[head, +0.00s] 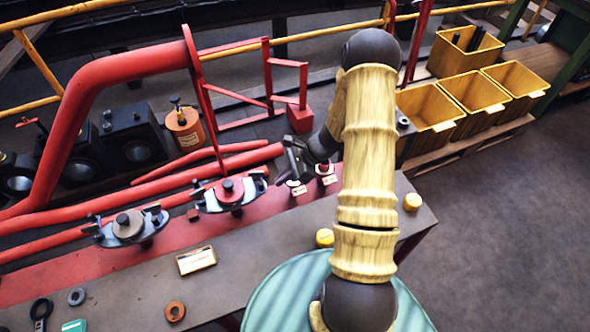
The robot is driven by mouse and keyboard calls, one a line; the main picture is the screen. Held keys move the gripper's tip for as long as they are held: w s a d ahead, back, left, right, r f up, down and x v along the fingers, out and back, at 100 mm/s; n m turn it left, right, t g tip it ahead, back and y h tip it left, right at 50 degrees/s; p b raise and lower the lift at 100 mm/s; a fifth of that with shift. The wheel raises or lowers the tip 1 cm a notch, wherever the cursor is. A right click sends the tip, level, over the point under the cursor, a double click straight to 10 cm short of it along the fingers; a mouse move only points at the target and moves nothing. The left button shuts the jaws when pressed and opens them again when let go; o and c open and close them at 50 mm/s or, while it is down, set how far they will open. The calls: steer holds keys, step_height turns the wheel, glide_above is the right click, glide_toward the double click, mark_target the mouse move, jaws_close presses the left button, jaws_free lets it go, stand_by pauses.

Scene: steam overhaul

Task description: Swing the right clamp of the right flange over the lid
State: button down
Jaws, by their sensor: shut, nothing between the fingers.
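The right flange (232,205) sits on the bench, with a red lid (231,193) and a dark knob on top. Its right clamp (258,180) stands at the right end of the flange, beside the lid rather than clearly over it. Its left clamp (197,192) is at the opposite end. My gripper (292,170) is shut and empty, to the right of the right clamp and seemingly apart from it. The fingertips are small and dark here, so the exact gap is hard to tell.
Red pipes (140,187) run behind the flanges. Small tagged fittings (326,178) stand under my wrist. A label plate (196,260), an orange ring (175,311) and a grey ring (76,296) lie on the bench front. Yellow bins (432,110) stand at right.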

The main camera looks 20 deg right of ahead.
steer(key=shift+w+a+r, duration=0.1)
steer(key=shift+w+a, duration=0.1)
steer(key=shift+a, duration=1.25)
steer(key=shift+w, duration=0.15)
